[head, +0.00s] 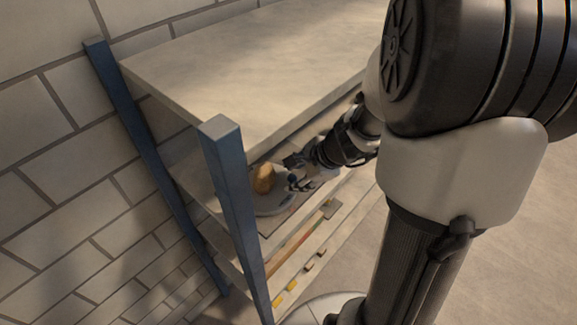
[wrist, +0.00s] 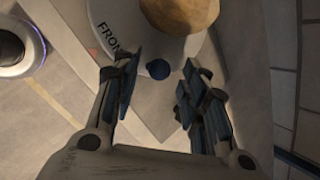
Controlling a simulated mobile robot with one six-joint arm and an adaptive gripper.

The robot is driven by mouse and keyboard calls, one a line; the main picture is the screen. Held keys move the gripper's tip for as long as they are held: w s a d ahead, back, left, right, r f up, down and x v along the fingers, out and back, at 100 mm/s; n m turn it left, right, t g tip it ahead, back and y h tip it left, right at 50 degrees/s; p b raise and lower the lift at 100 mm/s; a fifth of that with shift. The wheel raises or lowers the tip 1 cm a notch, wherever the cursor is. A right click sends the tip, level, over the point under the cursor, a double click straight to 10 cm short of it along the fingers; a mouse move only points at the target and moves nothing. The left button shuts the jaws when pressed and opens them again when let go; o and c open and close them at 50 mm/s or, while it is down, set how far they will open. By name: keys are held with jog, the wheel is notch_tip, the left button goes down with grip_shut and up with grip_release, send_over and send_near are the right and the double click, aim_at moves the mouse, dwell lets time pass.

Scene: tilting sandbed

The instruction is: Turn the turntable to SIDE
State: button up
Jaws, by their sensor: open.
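The turntable (head: 272,206) is a pale grey disc on a middle shelf, and it also shows in the wrist view (wrist: 113,17). The word on its rim, partly covered by my gripper's finger, begins "FRON". A dark blue round knob (wrist: 158,69) sits at its edge. A tan, rounded lump (head: 264,179) stands on the disc; it also shows in the wrist view (wrist: 180,13). My gripper (head: 296,176) is at the disc's right side in the head view. In the wrist view my gripper (wrist: 161,82) is open, with the knob between and just beyond its fingertips. I cannot tell whether they touch it.
The rack has blue posts (head: 232,205) and a thick top board (head: 235,70) above the turntable, leaving limited height. A lower shelf holds small yellow blocks (head: 286,291) and brown blocks (head: 315,259). A brick wall (head: 60,190) stands behind. Open floor lies at right.

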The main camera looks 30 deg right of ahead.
jog(key=shift+a+f, duration=0.15)
jog(key=shift+w, duration=0.1)
jog(key=shift+c, duration=0.5)
grip_shut()
